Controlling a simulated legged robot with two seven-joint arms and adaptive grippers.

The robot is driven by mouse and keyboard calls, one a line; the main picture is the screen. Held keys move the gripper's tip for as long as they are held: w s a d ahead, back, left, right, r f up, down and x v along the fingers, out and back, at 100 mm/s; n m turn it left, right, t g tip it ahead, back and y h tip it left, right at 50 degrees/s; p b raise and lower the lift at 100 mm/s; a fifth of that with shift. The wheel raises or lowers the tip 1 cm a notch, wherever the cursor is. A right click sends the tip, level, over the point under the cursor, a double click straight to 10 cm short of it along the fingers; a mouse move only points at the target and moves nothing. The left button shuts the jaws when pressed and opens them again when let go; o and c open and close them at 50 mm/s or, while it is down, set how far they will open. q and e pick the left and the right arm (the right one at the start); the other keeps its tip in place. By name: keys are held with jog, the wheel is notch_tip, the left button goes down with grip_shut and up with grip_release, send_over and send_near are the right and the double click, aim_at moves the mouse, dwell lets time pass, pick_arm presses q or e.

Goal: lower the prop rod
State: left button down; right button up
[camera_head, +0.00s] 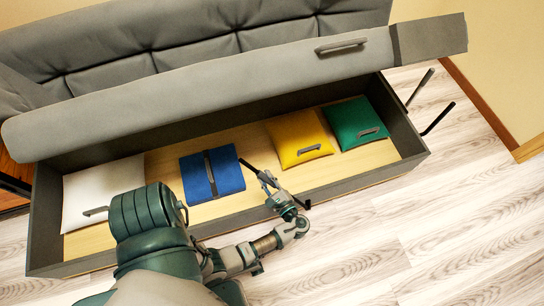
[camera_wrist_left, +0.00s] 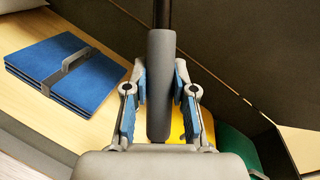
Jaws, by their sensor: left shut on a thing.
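The prop rod (camera_wrist_left: 161,85) is dark with a thicker grey grip. It stands between the blue-padded fingers of my left gripper (camera_wrist_left: 160,92), which is shut on the grip. In the head view my left gripper (camera_head: 267,181) is over the front part of the open sofa box, right of the blue folded stack. A short dark length of the rod (camera_head: 249,166) shows beyond the fingers there. The padded seat lid (camera_head: 190,92) is raised above the box. Where the rod's far end meets the lid or box cannot be told. My right gripper is not in view.
The box (camera_head: 415,158) holds a white cushion (camera_head: 95,190), a blue folded stack (camera_head: 228,180), a yellow cushion (camera_head: 300,135) and a green cushion (camera_head: 355,120). The box's front wall is close to my gripper. Wooden floor (camera_head: 440,220) is clear at the right.

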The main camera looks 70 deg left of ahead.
pick_arm(q)
jog(key=shift+s+d+f, duration=0.1)
jog(key=shift+s+f, duration=0.1)
jog(key=shift+s, duration=0.05)
jog(key=c, duration=0.9)
grip_release()
jog(key=shift+w+d+r, duration=0.1)
jog(key=shift+w+d, duration=0.15)
jog(key=shift+d, duration=1)
jog(key=shift+w+d+r, duration=0.1)
jog(key=shift+w+d, duration=0.1)
jog(key=shift+d, duration=1.05)
jog(key=shift+w+d, duration=0.25)
jog(key=shift+d, duration=1)
